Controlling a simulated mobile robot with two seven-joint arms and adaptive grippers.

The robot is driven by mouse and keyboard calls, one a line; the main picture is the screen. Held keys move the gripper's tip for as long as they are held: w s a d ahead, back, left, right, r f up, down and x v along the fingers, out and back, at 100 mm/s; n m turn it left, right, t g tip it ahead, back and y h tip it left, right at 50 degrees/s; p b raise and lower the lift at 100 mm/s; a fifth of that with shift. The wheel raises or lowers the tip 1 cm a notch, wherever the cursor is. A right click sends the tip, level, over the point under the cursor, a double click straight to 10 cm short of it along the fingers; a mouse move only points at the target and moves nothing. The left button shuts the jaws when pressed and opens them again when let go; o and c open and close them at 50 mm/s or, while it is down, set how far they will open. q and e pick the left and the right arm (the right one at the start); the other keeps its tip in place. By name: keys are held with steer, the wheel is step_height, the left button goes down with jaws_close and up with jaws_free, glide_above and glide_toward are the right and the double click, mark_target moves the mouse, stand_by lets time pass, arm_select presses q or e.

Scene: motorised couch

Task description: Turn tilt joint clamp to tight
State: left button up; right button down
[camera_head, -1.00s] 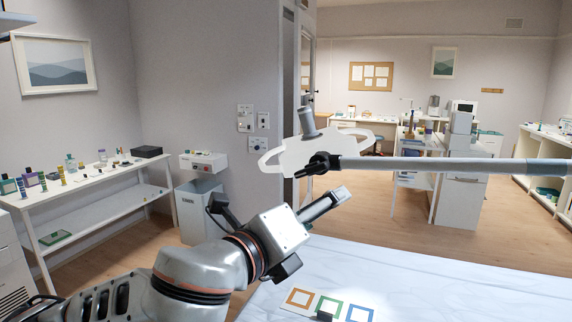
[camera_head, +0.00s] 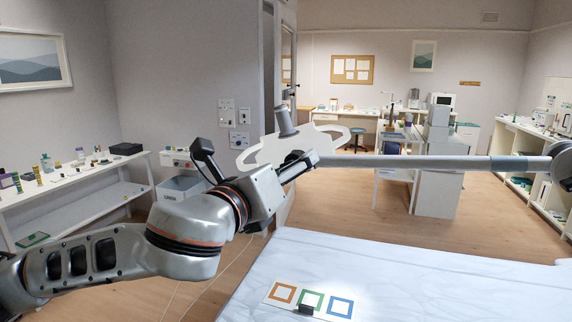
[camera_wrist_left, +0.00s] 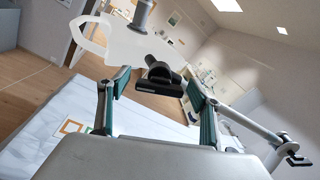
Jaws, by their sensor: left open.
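The tilt joint clamp (camera_wrist_left: 160,78) is a dark knob with a short bar, at the joint between the lamp's white head and its arm. In the left wrist view it sits between the two fingers of my left gripper (camera_wrist_left: 157,92), which is open. I cannot tell whether the fingers touch it. In the head view my left gripper (camera_head: 297,166) reaches the joint from the lower left and hides most of the clamp. The white lamp head (camera_head: 256,155) has loop handles and a grey cylinder (camera_head: 285,122) on top. My right gripper is not in view.
The grey lamp arm (camera_head: 420,162) runs right from the joint to a round elbow. Below is a white-sheeted couch (camera_head: 400,270) with a card of coloured squares (camera_head: 311,301). A shelf table (camera_head: 90,185) with bottles stands at the left wall.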

arm_select(q)
steer(key=shift+w+d, duration=0.1)
steer(key=shift+w, duration=0.15)
steer(key=c, duration=1.1)
steer(key=shift+n, duration=0.4)
steer(key=n, duration=0.3)
steer(key=shift+f+n, duration=0.1)
steer(key=shift+n, duration=2.5)
